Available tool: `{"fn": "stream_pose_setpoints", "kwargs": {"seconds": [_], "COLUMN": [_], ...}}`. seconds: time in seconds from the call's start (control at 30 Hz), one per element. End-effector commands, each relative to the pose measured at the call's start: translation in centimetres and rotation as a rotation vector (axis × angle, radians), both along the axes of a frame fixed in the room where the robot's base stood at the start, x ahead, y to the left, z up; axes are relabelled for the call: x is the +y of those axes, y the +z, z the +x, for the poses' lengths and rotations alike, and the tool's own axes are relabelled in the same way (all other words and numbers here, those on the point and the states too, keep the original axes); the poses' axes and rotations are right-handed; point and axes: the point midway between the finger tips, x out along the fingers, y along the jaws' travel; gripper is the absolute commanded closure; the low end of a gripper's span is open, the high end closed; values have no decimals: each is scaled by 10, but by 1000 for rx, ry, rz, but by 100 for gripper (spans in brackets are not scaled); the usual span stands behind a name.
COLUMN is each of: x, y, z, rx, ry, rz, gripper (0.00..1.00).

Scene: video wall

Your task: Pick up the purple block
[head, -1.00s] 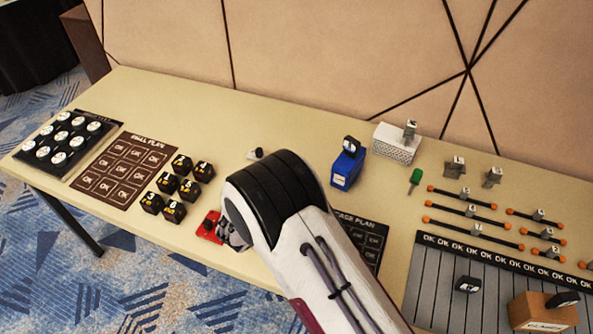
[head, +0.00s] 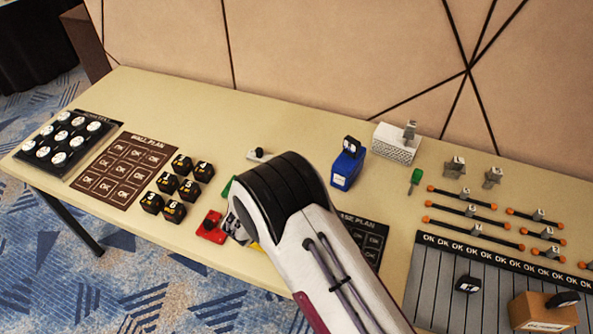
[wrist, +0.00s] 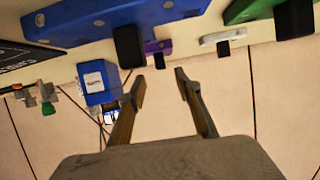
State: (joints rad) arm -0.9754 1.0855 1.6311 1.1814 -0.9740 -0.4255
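The purple block (wrist: 152,47) shows in the wrist view as a small piece with a black knob, partly covered by the large blue block (wrist: 85,22) and its black knob. My gripper (wrist: 160,78) is open, with nothing between its two fingers. The fingertips point toward the purple block and appear apart from it. In the head view my arm hides the purple block and most of the gripper.
A white block (wrist: 222,38) and a green block (wrist: 245,10) are close by on the right in the wrist view. In the head view, a red block (head: 211,230) lies beside the arm, and a blue box (head: 347,168) stands to its right.

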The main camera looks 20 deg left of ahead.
Motion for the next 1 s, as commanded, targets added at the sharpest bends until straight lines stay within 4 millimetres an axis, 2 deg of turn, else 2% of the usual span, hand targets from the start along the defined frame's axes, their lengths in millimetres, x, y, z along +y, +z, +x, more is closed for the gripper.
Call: {"fn": "stream_pose_setpoints", "kwargs": {"seconds": [0.27, 0.73, 1.0], "x": [0, 1, 1], "y": [-1, -14, -17], "z": [3, 42, 49], "rx": [0, 0, 0], "ry": [0, 0, 1], "rz": [0, 0, 0], "gripper": [67, 67, 67]}}
